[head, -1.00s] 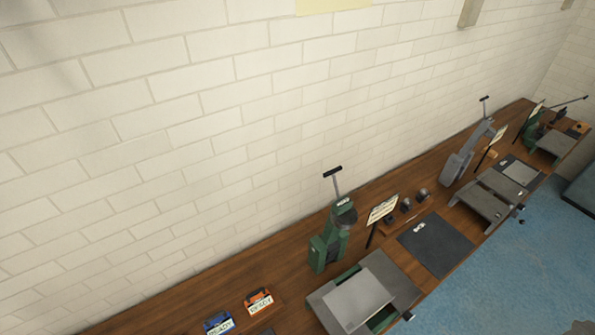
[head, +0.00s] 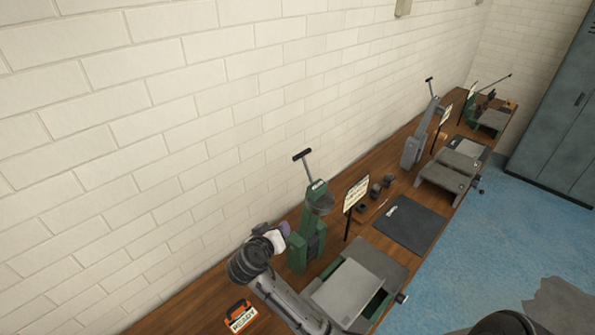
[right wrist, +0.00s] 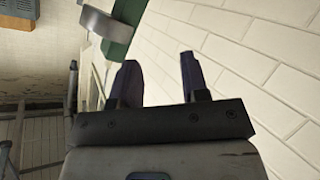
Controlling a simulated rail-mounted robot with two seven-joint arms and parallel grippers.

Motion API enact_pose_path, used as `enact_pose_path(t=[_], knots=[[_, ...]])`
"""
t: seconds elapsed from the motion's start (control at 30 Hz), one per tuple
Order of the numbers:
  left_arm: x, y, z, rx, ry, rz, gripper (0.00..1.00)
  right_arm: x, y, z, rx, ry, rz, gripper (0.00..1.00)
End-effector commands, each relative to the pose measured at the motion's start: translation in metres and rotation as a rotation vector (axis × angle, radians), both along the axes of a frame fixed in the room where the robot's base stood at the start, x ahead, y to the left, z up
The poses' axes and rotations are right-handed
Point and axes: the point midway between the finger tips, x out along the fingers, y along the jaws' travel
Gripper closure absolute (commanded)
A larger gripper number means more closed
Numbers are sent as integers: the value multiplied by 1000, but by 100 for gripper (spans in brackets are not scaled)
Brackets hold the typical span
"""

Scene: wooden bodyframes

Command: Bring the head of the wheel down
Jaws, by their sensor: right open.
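The green machine (head: 310,240) stands on the wooden bench against the wall. My left gripper is not in view.
An orange-framed card (head: 240,315) lies left of my arm. A sign (head: 356,194), small dark pieces (head: 376,189) and a dark mat (head: 410,223) are right of the machine. Grey machines (head: 418,150) stand farther along the bench (head: 415,120). A locker (head: 560,110) stands far right.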

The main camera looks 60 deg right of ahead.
Motion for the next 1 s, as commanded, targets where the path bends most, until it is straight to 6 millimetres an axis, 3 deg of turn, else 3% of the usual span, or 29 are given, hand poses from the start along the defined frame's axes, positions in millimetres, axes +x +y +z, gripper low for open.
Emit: enact_pose_path(t=[0.03, 0.2, 0.4, 0.5, 0.73, 1.0], knots=[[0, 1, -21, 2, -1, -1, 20, 17, -11, 7, -52, -52, -71, 59], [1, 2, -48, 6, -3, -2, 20, 48, -35, 59, -213, -180, -270, 59], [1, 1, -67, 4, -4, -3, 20, 64, -46, 106, -337, -274, -408, 59], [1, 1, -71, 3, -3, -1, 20, 67, -48, 120, -373, -298, -444, 59], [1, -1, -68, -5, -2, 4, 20, 66, -62, 134, -403, -315, -472, 59], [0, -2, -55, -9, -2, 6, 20, 56, -110, 136, -404, -314, -472, 59]])
